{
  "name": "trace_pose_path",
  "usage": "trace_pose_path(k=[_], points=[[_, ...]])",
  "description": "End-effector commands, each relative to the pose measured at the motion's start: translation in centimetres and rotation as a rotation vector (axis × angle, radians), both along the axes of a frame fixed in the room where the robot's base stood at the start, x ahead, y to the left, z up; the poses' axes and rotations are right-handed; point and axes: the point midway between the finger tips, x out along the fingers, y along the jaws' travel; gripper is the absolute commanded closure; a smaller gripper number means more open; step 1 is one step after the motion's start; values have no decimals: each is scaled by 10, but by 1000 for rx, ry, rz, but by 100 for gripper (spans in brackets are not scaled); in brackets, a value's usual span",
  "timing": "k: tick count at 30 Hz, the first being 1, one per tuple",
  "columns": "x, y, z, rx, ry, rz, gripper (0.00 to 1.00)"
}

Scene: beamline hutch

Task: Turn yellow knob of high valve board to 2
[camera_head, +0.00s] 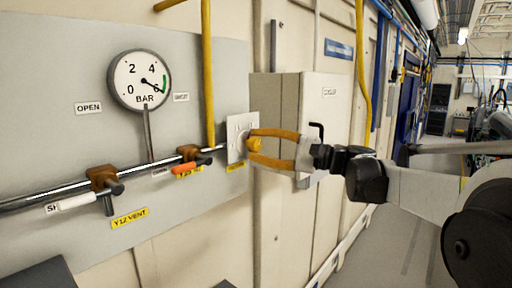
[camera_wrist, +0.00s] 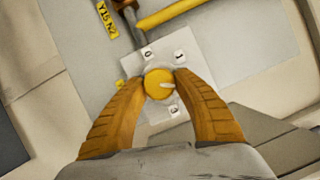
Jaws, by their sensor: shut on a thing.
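The yellow knob (camera_wrist: 157,84) sits on a white plate (camera_wrist: 196,68), which also shows on the grey board's right edge in the head view (camera_head: 233,150). My gripper (camera_wrist: 159,80) has its orange fingertips closed on both sides of the knob; in the head view the gripper (camera_head: 253,144) reaches it from the right. The knob's white pointer mark points right and slightly down in the wrist view. It lies between the label 1 (camera_wrist: 180,56) and a lower label (camera_wrist: 173,110) whose digit is unclear. The label 0 (camera_wrist: 147,52) is above the knob.
A grey cabinet (camera_head: 290,130) stands just behind and right of the knob. A yellow pipe (camera_head: 208,80) runs down left of it. A pressure gauge (camera_head: 140,80), an orange-handled valve (camera_head: 184,168) and a white-handled valve (camera_head: 77,202) are farther left. Free floor (camera_head: 375,240) lies right.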

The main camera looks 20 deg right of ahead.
Motion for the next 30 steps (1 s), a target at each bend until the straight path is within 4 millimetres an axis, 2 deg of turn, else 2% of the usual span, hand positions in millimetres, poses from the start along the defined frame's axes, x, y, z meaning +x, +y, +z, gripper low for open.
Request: trace_pose_path(k=[12, 13, 14, 15, 25, 30], points=[[0, 0, 1, 7, 1, -1, 95], [0, 0, 1, 7, 1, -1, 56], [0, 0, 1, 7, 1, -1, 47], [0, 0, 1, 6, 2, 0, 42], [-1, -2, 0, 5, 2, 0, 42], [-14, -22, -2, 4, 2, -3, 42]])
